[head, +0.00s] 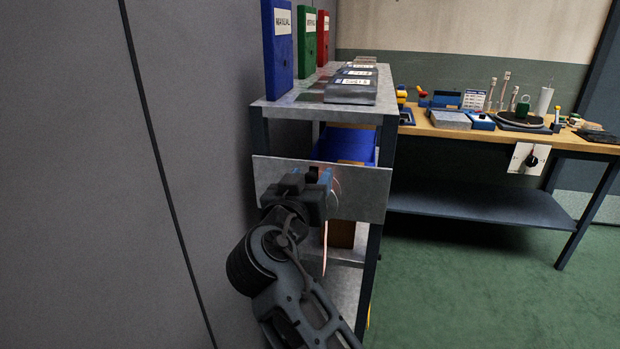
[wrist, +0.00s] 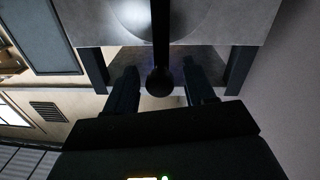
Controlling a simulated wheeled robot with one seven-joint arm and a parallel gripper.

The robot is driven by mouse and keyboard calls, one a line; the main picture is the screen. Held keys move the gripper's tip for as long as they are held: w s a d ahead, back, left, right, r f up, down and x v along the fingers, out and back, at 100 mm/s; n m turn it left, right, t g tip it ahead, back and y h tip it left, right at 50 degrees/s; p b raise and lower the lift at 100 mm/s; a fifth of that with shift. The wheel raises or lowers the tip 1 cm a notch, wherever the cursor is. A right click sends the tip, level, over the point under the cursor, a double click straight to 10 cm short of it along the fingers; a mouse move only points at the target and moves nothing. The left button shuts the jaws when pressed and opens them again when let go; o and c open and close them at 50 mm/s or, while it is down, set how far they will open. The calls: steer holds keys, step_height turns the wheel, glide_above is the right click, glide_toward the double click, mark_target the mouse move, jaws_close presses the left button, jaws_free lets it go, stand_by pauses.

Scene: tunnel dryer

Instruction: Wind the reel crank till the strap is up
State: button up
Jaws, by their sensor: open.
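A grey metal plate (head: 365,191) is fixed across the front of the shelf unit, and the reel is on it. In the head view my gripper hides most of the reel; a reddish curved edge (head: 337,190) shows beside it. A thin pale-orange strap (head: 325,250) hangs below the plate. My gripper (head: 318,178) is in front of the plate. In the wrist view the reel's grey disc (wrist: 205,12) and black crank (wrist: 160,35) show. The crank's round knob (wrist: 159,82) sits between my two open fingers (wrist: 160,72), with a gap visible on each side.
The shelf unit (head: 257,135) carries binders (head: 278,45) and flat grey boxes (head: 351,88) on top. A grey wall (head: 200,120) stands close on the left. A workbench (head: 430,127) with small items stands behind right. Green floor (head: 460,290) is clear at right.

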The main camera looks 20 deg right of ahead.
steer(key=shift+c, duration=0.4)
jaws_close()
